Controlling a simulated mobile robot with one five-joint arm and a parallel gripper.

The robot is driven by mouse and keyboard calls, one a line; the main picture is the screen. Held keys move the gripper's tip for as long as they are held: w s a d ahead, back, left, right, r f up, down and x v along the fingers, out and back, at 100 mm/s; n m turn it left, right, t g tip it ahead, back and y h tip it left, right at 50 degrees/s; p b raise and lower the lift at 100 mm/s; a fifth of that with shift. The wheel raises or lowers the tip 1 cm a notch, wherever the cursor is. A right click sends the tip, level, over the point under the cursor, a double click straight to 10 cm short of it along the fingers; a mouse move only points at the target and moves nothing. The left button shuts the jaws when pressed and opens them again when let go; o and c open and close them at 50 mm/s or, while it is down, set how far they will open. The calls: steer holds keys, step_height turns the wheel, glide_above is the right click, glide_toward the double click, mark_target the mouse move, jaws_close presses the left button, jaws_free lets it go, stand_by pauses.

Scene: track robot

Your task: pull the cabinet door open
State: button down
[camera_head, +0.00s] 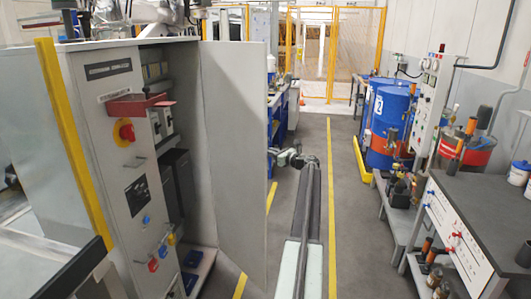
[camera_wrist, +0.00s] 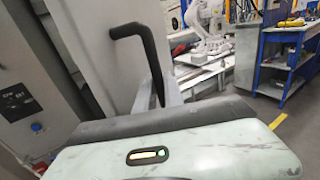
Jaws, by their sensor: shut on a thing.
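The grey cabinet (camera_head: 108,140) stands at the left in the head view. Its tall light-grey door (camera_head: 235,150) stands well open, with the dark interior showing behind it. In the wrist view the door (camera_wrist: 100,45) fills the upper left, and its black bar handle (camera_wrist: 140,55) runs down toward my gripper (camera_wrist: 162,97). My gripper is shut on the handle; the exact contact is partly hidden behind my wrist housing. In the head view my gripper (camera_head: 292,157) is just right of the door's free edge, and the handle is hidden there.
A clear grey floor lane with yellow lines (camera_head: 331,200) runs ahead. Blue drums (camera_head: 388,120) and a dark-topped bench (camera_head: 490,215) stand at the right. A blue workbench (camera_head: 280,115) is beyond the door. A yellow-framed fence (camera_head: 335,50) closes the back.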

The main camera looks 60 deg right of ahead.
steer(key=c, duration=1.7)
jaws_free()
steer(key=shift+c, duration=0.2)
steer(key=shift+w+a, duration=0.1)
steer(key=s, duration=0.7)
steer(key=shift+s+a, duration=0.25)
steer(key=shift+s, duration=0.1)
